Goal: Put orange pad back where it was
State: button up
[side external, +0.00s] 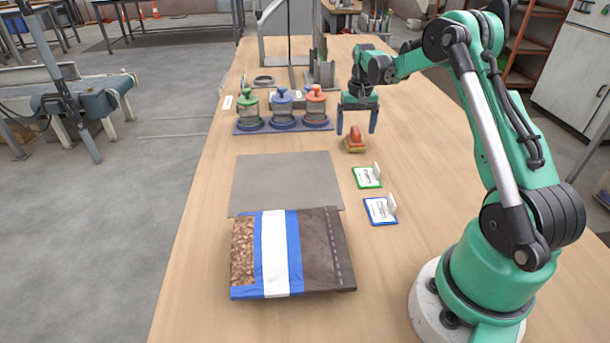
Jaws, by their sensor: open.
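A small orange pad (355,143) with an upright orange grip on a yellowish-brown base sits on the wooden table, right of the jar tray. It is in line with a green-edged card (367,177) and a blue-edged card (380,210), each with a white upright tab. My gripper (357,131) is open and points down, its two fingers apart on either side of the pad's upper part as seen from here. Nothing is held. I cannot tell how far above or behind the pad the fingertips are.
A dark tray (244,132) holds three jars with green (247,96), blue (281,93) and orange (316,92) knobs. A metal frame stands behind. The table right of the cards is clear.

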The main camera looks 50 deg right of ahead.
aim_at(355, 129)
notch_tip(355, 129, up, 9)
jog(key=shift+a+f, duration=0.1)
jog(key=shift+f, duration=0.05)
jog(key=s+a+r+n+t+h, duration=0.1)
jog(key=s+a+r+n+t, duration=0.15)
jog(key=a, duration=0.75)
jog(key=s+a+r+n+t, duration=0.1)
jog(key=a+r+n+t, duration=0.15)
jog(key=a, duration=0.65)
jog(key=s+a+f+n+t+y, duration=0.1)
jog(key=s+a+f+n+t, duration=0.1)
jog(key=a, duration=0.5)
jog(key=s+f+n, duration=0.1)
jog(key=s+n, duration=0.1)
jog(key=s, duration=0.1)
jog(key=shift+s+a+f, duration=0.15)
jog(key=shift+a+f, duration=0.05)
jog(key=shift+a, duration=0.1)
